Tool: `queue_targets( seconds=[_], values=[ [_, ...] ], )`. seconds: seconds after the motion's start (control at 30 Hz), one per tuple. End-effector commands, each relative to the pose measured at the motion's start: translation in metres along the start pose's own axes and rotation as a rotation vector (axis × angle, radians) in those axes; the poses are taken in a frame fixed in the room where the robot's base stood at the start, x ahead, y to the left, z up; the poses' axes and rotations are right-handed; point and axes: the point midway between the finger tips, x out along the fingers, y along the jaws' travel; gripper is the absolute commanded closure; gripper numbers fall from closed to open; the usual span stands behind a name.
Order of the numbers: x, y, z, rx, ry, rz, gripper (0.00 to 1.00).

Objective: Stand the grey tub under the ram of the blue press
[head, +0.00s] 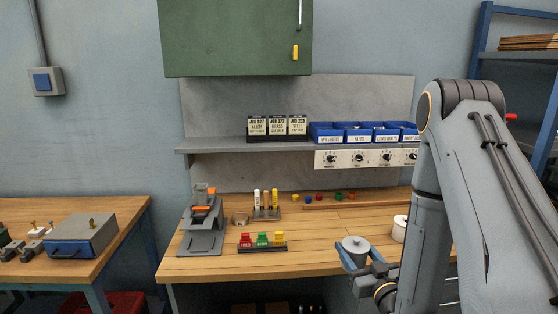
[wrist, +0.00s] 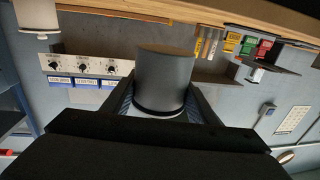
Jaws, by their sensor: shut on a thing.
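In the wrist view, which looks upside down, the tub (wrist: 164,80) fills the space between both fingers (wrist: 160,104). My gripper is shut on it. No clearly blue press shows. A grey, upright machine with orange parts (head: 203,228) stands at the left end of the worktop, well left of my gripper. I cannot tell its ram clearly.
A white pot (head: 400,229) stands right of the tub, partly behind my arm. A rack with red, green and yellow blocks (head: 262,241), a ring (head: 240,218) and a holder of upright pieces (head: 266,205) stand near the machine. The wooden worktop (head: 315,232) is clear in the middle.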

Motion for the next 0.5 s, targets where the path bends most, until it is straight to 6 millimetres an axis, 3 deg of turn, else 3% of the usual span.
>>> queue_targets(
  seconds=[0.33,0.5],
  values=[
    [-0.006,0.032,0.098,0.002,-0.005,0.132,0.85],
    [-0.012,0.044,0.134,-0.007,-0.005,0.19,0.85]
  ],
)
